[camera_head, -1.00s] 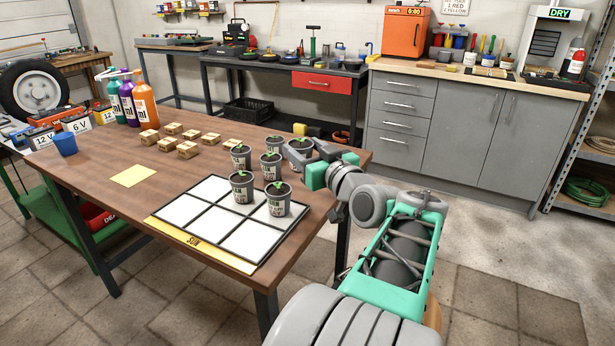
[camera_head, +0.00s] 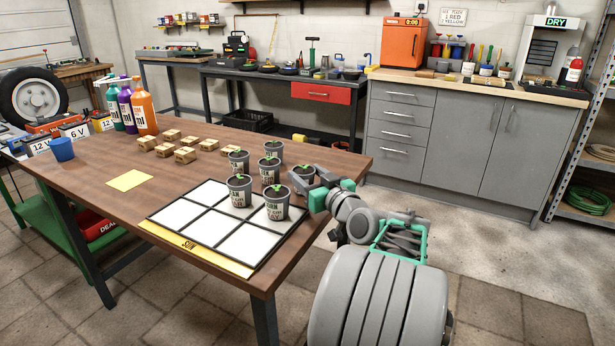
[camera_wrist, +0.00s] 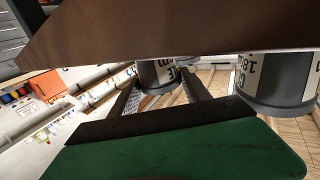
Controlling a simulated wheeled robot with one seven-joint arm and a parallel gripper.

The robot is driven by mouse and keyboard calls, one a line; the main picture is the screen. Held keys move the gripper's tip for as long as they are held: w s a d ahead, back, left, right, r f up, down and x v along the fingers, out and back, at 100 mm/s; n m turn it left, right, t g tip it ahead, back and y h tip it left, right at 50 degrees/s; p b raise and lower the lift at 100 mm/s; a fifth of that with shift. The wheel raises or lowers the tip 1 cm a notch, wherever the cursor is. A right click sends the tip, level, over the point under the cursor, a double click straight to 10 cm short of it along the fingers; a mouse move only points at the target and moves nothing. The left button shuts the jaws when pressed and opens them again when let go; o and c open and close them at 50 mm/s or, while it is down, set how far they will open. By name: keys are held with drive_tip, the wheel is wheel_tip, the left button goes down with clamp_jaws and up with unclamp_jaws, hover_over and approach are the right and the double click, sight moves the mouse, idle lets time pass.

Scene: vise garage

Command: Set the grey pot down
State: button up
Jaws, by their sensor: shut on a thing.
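My gripper (camera_head: 318,186) is shut on a grey pot (camera_head: 304,180) with a green sprout, over the table's right side, right of the white-celled mat (camera_head: 212,196). The pot looks upright; I cannot tell whether its base touches the table. In the wrist view, which is upside down, the pot (camera_wrist: 156,75) sits between the fingers, and a neighbouring labelled pot shows at right (camera_wrist: 277,85). Two similar pots stand on the mat, one at its back (camera_head: 239,191) and one at its right (camera_head: 277,204). Several more stand behind the mat, including one nearby (camera_head: 269,173).
The brown table (camera_head: 110,210) also holds small cardboard-coloured blocks (camera_head: 186,155), a yellow square (camera_head: 130,180), a blue cup (camera_head: 62,149) and bottles (camera_head: 143,108). The front-left mat cells are empty. A sign strip reading SUN (camera_head: 190,245) edges the mat.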

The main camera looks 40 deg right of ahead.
drive_tip(key=o, duration=1.5)
drive_tip(key=shift+r+p, duration=0.1)
drive_tip(key=shift+p, duration=0.25)
